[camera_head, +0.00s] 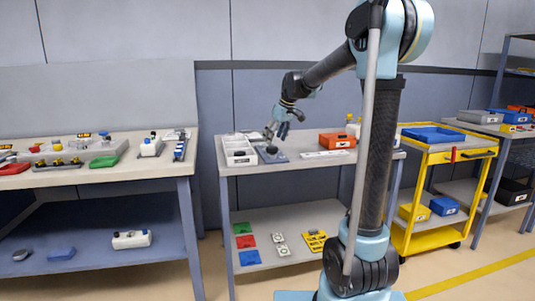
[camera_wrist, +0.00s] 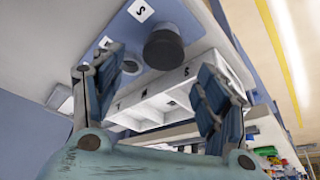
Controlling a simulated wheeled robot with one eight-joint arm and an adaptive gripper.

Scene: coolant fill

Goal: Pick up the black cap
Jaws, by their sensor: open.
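The black cap (camera_wrist: 163,50) is a dark round piece on a blue pad (camera_wrist: 185,22) in the wrist view. In the head view the cap (camera_head: 271,149) is a small dark spot on the blue pad (camera_head: 277,159), on the middle table. My gripper (camera_wrist: 160,72) has its two blue-padded fingers spread wide, with nothing between them. The cap shows beyond the fingertips, apart from them. In the head view my gripper (camera_head: 270,131) hangs just above the pad, near the cap.
A white compartment tray (camera_wrist: 150,117) stands beside the pad; in the head view this tray (camera_head: 239,161) is left of it. An orange box (camera_head: 337,140) and a white strip (camera_head: 325,154) lie to the right. A yellow cart (camera_head: 440,158) stands further right.

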